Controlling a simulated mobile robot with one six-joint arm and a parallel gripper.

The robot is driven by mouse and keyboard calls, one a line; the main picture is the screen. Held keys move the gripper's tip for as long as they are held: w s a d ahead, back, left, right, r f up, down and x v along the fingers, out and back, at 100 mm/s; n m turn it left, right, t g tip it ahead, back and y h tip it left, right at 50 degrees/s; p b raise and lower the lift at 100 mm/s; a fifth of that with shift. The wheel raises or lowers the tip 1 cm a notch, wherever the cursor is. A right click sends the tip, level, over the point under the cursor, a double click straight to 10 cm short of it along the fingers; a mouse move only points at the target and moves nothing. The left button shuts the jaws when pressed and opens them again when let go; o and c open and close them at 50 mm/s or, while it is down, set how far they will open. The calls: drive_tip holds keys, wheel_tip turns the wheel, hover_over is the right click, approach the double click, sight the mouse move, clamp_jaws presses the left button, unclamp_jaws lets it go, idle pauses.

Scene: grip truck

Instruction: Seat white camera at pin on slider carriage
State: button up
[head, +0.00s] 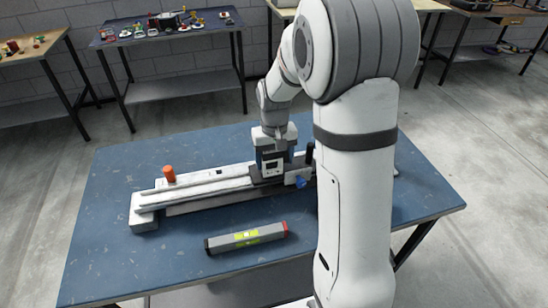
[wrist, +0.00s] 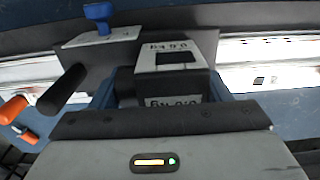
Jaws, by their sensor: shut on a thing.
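My gripper (head: 272,148) points down over the slider carriage (head: 258,181) and is shut on the white camera (head: 273,167). In the wrist view, the white camera (wrist: 174,57), with a dark window and weight label, sits between my blue fingers. The carriage also shows there as a dark plate (wrist: 96,52) with a blue knob (wrist: 98,13). The camera stands at the carriage, but I cannot tell whether its underside touches it. The pin is not visible. The slider rail (head: 205,188) lies along the blue table.
A level (head: 246,237) lies in front of the slider. An orange cylinder (head: 168,174) stands behind its left end. A black cylinder (wrist: 63,90) and orange items (wrist: 13,109) are near the camera in the wrist view. The table's left front (head: 110,270) is clear.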

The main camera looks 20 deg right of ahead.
sight(274, 151)
drive_tip(key=o, duration=1.1)
drive_tip(key=shift+c, duration=0.2)
wheel_tip(274, 151, up, 8)
drive_tip(key=shift+f, duration=0.1)
drive_tip(key=shift+s, duration=0.1)
drive_tip(key=s+a+r+t, duration=0.1)
drive_tip(key=s+r+t, duration=0.1)
drive_tip(key=s, duration=1.9)
drive_tip(key=shift+r+t, duration=0.3)
drive_tip(key=shift+r, duration=0.3)
